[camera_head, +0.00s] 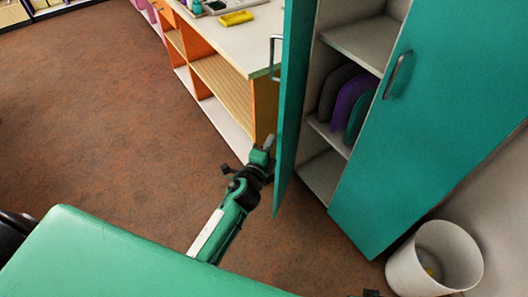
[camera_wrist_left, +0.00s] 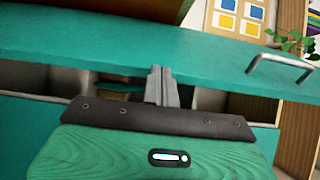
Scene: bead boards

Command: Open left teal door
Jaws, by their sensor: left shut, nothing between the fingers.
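The left teal door (camera_head: 296,75) stands swung out from the cabinet and shows almost edge-on in the head view. Its grey bar handle (camera_head: 275,57) is on its outer, left side; a bar handle (camera_wrist_left: 280,66) also shows at the right in the left wrist view. My left gripper (camera_head: 268,143) is low beside the door's left side, away from the handle. Its fingers (camera_wrist_left: 160,86) are shut and empty in the left wrist view, overlapping a teal panel (camera_wrist_left: 100,42). I cannot tell whether they touch it.
The right teal door (camera_head: 400,145) is beside the cabinet's opening, where shelves hold dark, purple and teal items (camera_head: 350,100). An orange-and-white shelf unit (camera_head: 235,45) stands left of the door. A white bin (camera_head: 435,260) is at lower right. The brown floor at left is clear.

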